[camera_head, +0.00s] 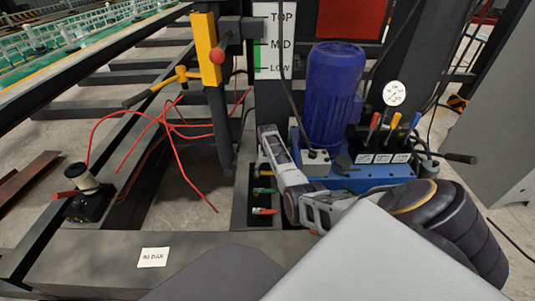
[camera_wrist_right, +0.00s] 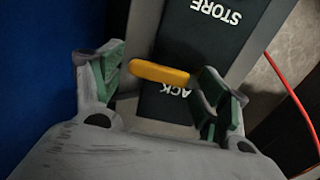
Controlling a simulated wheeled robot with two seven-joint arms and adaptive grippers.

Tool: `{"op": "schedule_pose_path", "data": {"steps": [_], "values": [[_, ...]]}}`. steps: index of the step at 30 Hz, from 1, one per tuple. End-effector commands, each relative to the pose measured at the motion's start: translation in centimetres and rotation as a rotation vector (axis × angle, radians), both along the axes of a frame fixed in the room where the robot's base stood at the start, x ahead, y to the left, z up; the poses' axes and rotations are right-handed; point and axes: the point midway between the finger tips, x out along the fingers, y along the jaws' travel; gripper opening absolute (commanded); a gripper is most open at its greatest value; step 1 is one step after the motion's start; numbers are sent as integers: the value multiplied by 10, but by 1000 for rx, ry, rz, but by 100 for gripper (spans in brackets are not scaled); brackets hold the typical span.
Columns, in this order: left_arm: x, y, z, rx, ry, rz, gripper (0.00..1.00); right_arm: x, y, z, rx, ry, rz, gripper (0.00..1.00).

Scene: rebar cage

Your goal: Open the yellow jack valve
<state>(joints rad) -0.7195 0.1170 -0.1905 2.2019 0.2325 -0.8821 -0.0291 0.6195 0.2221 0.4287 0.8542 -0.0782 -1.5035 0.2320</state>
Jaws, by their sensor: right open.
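The yellow jack valve handle (camera_wrist_right: 159,72) is a short rounded bar over a dark plate (camera_wrist_right: 187,55) with white lettering, "ACK" and "STORE". In the head view, part of a yellow handle (camera_head: 264,173) shows on the valve block beside my right gripper (camera_head: 268,150). In the wrist view, my right gripper (camera_wrist_right: 160,88) is open, with one finger on each side of the yellow handle. Gaps show between the handle and both fingers, so it is not gripped. My left gripper is not in view.
Green (camera_head: 263,190) and red (camera_head: 264,211) handles sit below the yellow one on the same block. A blue motor (camera_head: 334,95) and a pump base with levers and a gauge (camera_head: 395,93) stand right of the gripper. Red cables (camera_head: 165,118) hang to the left.

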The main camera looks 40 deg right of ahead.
Motion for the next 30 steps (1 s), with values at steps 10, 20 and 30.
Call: {"op": "schedule_pose_path", "data": {"steps": [10, 20, 30], "values": [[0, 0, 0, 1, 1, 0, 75, 0, 0, 0, 0, 0, 0, 44], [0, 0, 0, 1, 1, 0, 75, 0, 0, 0, 0, 1, 1, 10], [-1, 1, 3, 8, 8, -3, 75, 2, -2, 0, -1, 2, 50, 10]]}}
